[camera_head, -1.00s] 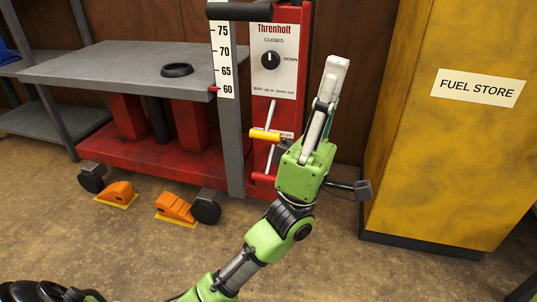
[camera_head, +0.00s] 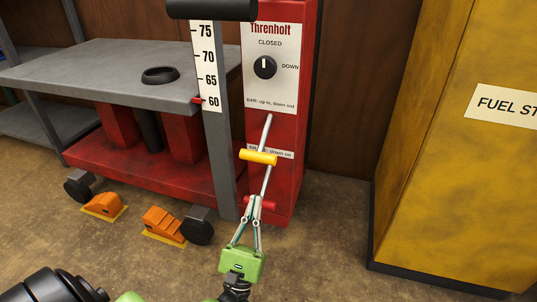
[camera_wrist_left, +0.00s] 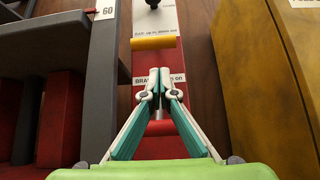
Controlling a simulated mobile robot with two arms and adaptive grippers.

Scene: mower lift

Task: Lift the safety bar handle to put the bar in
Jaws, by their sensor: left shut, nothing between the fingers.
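The yellow handle (camera_head: 258,157) sits on the red column of the lift, below the lettering "BAR: up in, down out". It also shows in the wrist view (camera_wrist_left: 153,43), above my fingertips. My left gripper (camera_head: 254,199) points up at the column with its fingertips together and nothing between them. In the head view the tips are below the yellow handle, apart from it in the picture. The wrist view shows the closed tips (camera_wrist_left: 161,75) in front of the brake label. A red handle (camera_head: 266,204) is just behind or beside the tips; contact cannot be told. My right gripper is not in view.
A pale slanted rod (camera_head: 267,132) runs past the yellow handle. The grey post with its scale (camera_head: 208,65) stands left of the column; the grey lift table (camera_head: 110,75) is farther left. Orange chocks (camera_head: 166,222) lie by the wheels. The yellow fuel cabinet (camera_head: 450,170) stands right.

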